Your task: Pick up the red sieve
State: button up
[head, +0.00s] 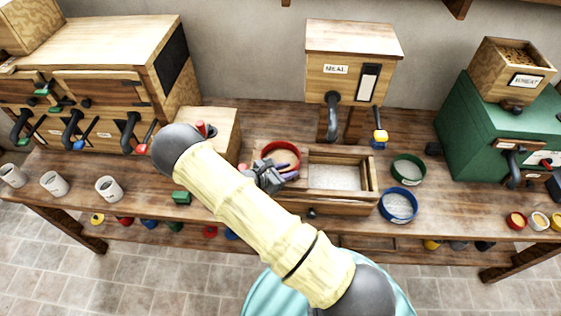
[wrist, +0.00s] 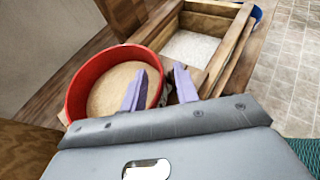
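The red sieve (head: 281,147) sits on the bench at the left end of the wooden tray, a red ring around a tan bottom. It fills the upper left of the wrist view (wrist: 112,86). My gripper (head: 287,172) is at its near side. In the wrist view its two purple fingers (wrist: 161,72) stand apart, the left one over the sieve's inside and the right one beyond the rim, so the rim shows between them. Whether either finger touches the rim I cannot tell. My arm hides part of the bench in the head view.
A wooden tray (head: 371,186) with pale meal adjoins the sieve on the right. Green (head: 409,168) and blue (head: 398,206) sieves lie right of it. A meal box (head: 350,75) with a spout stands behind, and a wooden block (head: 222,130) stands to the left.

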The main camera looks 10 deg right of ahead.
grip_shut()
jog(key=shift+w, duration=0.1)
jog(key=shift+w+r+b, duration=0.15)
jog(key=shift+r+b, duration=0.2)
jog(key=shift+r, duration=0.3)
notch_tip(320, 180, up, 9)
jog(key=b, duration=0.2)
jog(key=shift+s, duration=0.25)
jog(key=shift+w+f, duration=0.1)
jog(key=shift+f, duration=0.05)
